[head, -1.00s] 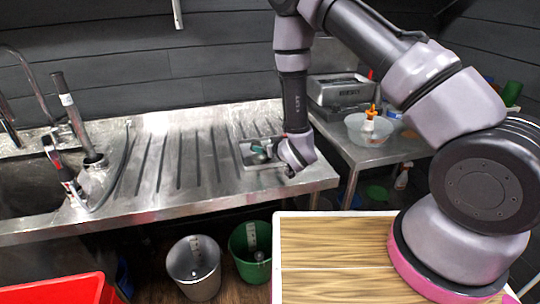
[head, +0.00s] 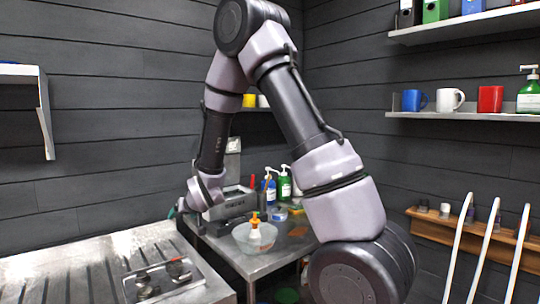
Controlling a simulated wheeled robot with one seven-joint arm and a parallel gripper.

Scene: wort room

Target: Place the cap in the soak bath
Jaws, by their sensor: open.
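In the head view, my gripper (head: 177,209) is at the end of the raised arm, above the gap between the steel drainboard and the side table. It is mostly hidden behind my wrist; only a small teal part shows at its tip. A shallow metal tray (head: 192,283) on the drainboard holds small dark fittings (head: 179,270); I cannot tell whether one is the cap. A grey metal box (head: 236,203) stands on the side table just right of my wrist, partly covered by it. A clear bowl (head: 246,243) sits in front of it. I cannot tell which is the soak bath.
An orange-topped bottle (head: 255,232) stands at the bowl. Blue (head: 268,187) and green (head: 284,186) pump bottles stand behind. The steel drainboard (head: 90,262) fills the lower left. Wall shelves (head: 465,115) with mugs and a wooden rack (head: 470,238) are at right.

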